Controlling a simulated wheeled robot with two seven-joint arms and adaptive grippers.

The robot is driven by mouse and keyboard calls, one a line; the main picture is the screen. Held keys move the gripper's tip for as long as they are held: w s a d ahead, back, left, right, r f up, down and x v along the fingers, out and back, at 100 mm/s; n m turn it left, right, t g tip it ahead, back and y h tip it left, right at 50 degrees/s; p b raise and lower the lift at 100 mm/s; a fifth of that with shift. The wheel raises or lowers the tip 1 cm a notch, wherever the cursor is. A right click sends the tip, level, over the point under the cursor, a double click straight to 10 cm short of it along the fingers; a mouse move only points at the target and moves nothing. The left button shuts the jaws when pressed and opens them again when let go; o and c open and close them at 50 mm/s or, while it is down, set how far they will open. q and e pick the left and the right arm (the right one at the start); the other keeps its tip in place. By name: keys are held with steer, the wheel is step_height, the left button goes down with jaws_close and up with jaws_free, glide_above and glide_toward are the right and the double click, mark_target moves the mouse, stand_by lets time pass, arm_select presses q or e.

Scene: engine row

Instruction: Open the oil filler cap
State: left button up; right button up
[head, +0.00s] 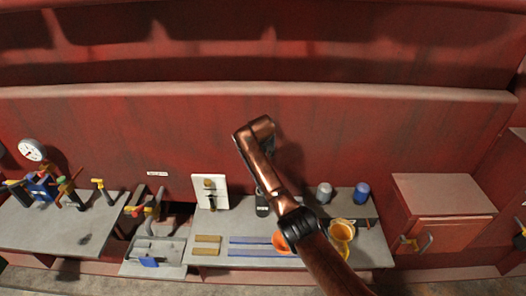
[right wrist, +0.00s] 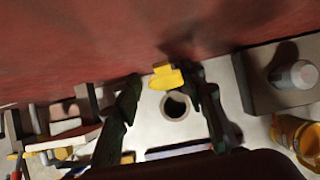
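In the right wrist view, a yellow cap (right wrist: 166,76) stands tilted at the far edge of a round dark opening (right wrist: 175,105) with a grey rim. The opening is uncovered, in a pale bench surface. My right gripper (right wrist: 164,74) is open, with its dark fingers on either side of the cap. The right finger is close to the cap; I cannot tell whether it touches. A gap shows at the left finger. In the head view, my copper right arm reaches over the bench and hides the cap and opening. My left gripper is not in view.
A grey can (head: 324,193), a blue can (head: 362,193) and a yellow jug (head: 341,232) are right of my arm. An orange funnel (head: 280,242) is partly behind it. A white panel (head: 210,189) stands left. A red wall rises behind the bench.

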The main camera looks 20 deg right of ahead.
steer(key=shift+v, duration=2.4)
